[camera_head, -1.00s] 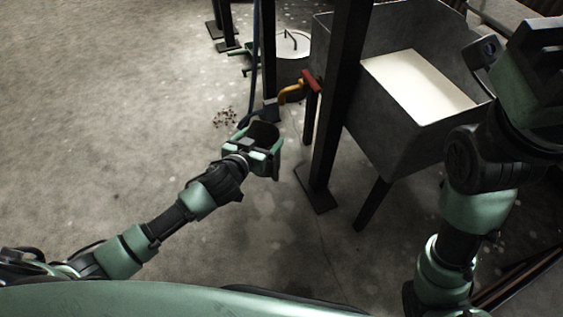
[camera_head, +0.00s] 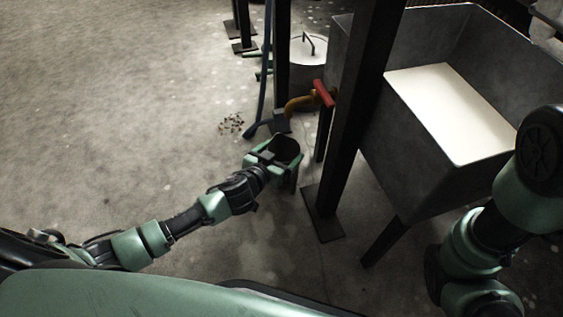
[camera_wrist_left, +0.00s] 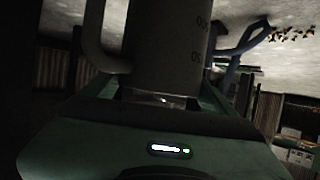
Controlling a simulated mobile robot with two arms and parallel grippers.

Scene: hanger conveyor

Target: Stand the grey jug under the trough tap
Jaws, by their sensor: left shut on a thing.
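The grey jug (camera_head: 286,150) is held in my left gripper (camera_head: 275,158), its dark open mouth facing up in the head view. In the left wrist view the jug (camera_wrist_left: 165,45) fills the space between the fingers, with its handle at left and dark measuring marks at right. The trough tap (camera_head: 299,104) is a yellow-orange bent pipe with a red handle (camera_head: 323,93). The jug is just below the tap's outlet in the picture; the height gap between them cannot be told. The grey trough (camera_head: 405,165) stands at right. My right gripper is out of view.
A dark post (camera_head: 350,110) with a foot plate stands between the jug and the trough. A blue hose (camera_head: 262,90) hangs left of the tap, with a lidded grey drum (camera_head: 305,65) behind. The floor at left is clear apart from small dark debris (camera_head: 231,124).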

